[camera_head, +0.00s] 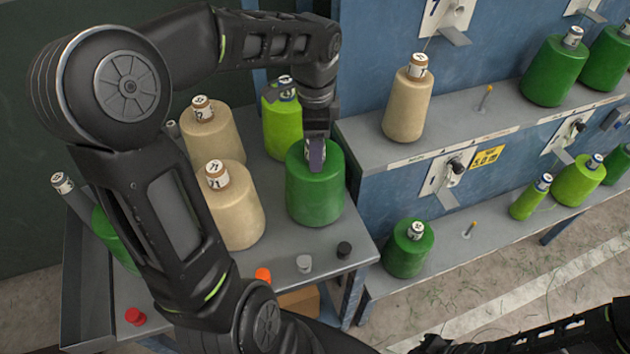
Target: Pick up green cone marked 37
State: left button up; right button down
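A dark green cone (316,192) stands upright on the grey cart top. My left gripper (316,153) points down at its top, with a finger in front of the tube tip. The tip is partly hidden, and I cannot read a 37 on it. I cannot tell whether the fingers are open or closed around the tip. A lighter green cone (281,128) stands behind it, and another dark green cone (112,240) is partly hidden behind my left arm. My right arm shows at the bottom right; its gripper end (432,344) is cut by the frame edge.
Two beige cones (236,205) (212,135) stand close left of the dark green cone. Small red (135,316), orange, grey and black knobs sit along the cart's front. The blue rack (450,132) at right carries beige and green cones on two shelves.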

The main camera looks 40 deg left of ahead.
pick_arm(q)
jog(key=shift+c, duration=0.6)
grip_shut()
dwell(0.4)
jog(key=shift+w+r, duration=0.1)
jog(key=shift+r, duration=0.05)
